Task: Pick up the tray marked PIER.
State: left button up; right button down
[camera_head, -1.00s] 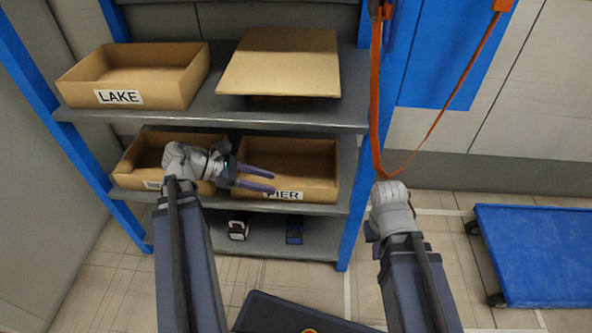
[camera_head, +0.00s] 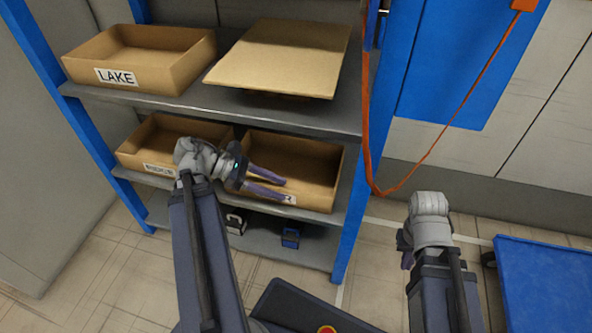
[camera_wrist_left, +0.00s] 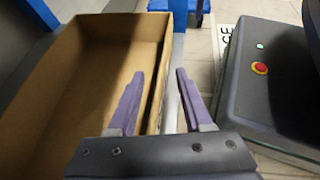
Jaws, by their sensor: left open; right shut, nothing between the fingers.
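The PIER tray (camera_head: 318,165) is an open brown cardboard tray on the middle shelf, on the right side. Its front label is mostly hidden behind my left gripper; only the last letter shows. My left gripper (camera_head: 284,190) is open at the tray's front rim. In the left wrist view, the open fingers (camera_wrist_left: 160,95) are on either side of the tray's front wall, one over the inside and one outside. The tray (camera_wrist_left: 95,60) looks empty there. My right gripper (camera_head: 406,258) is shut, away to the right of the shelf, mostly hidden by its wrist.
A similar tray (camera_head: 150,155) stands left of it, its label hard to read. The LAKE tray (camera_head: 185,72) and a flat brown box (camera_head: 285,58) are on the shelf above. A blue upright (camera_head: 352,215) and orange strap (camera_head: 367,150) are close on the right. A blue platform (camera_head: 550,285) stands further right.

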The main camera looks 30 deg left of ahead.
pick_arm(q)
jog(key=shift+c, duration=0.2)
grip_shut()
dwell(1.2)
